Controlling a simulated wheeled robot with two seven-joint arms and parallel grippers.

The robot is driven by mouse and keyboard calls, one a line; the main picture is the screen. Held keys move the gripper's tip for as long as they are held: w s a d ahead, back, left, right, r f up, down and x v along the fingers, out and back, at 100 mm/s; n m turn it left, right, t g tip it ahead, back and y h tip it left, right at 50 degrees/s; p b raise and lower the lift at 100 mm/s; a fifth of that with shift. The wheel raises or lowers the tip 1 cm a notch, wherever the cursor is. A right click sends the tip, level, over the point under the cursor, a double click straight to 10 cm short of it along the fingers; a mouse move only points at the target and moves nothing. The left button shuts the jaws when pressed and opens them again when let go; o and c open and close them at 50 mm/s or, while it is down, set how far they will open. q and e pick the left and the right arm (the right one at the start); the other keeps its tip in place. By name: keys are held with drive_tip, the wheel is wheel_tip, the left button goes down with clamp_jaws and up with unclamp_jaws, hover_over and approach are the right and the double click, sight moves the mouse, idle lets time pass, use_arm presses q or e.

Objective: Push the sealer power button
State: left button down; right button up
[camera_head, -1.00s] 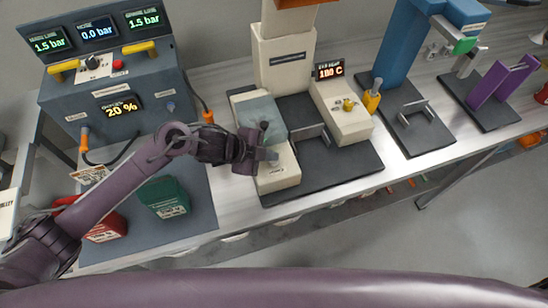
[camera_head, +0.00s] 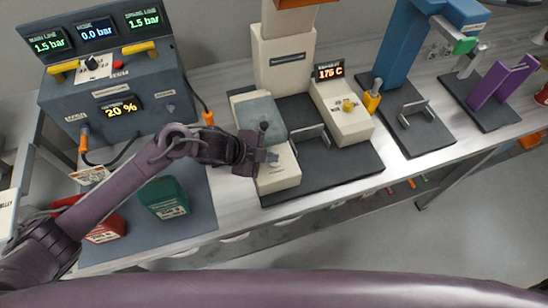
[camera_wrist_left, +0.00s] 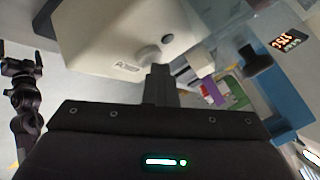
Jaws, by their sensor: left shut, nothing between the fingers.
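The sealer is cream, with a tall column (camera_head: 284,62), a left block (camera_head: 279,172) and a right block (camera_head: 343,115) on a dark base. In the left wrist view, a cream block (camera_wrist_left: 95,35) carries a small label that seems to read "Power", with a round grey button (camera_wrist_left: 148,54) beside it. My left gripper (camera_head: 270,156) is shut and empty at the left block. In the left wrist view its fingertips (camera_wrist_left: 160,70) are just below the button. I cannot tell whether they touch it.
The sealer display (camera_head: 328,72) reads 175 C. A grey control box (camera_head: 120,100) with gauges stands at left. A green container (camera_head: 164,198) and a red container (camera_head: 105,230) sit on a mat below my left arm. Blue and purple stations stand at right.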

idle(0.3)
use_arm(q)
wheel_tip(320, 180, up, 6)
drive_tip(key=p, duration=0.5)
drive_tip(key=shift+r, duration=0.2)
drive_tip(key=shift+f, duration=0.1)
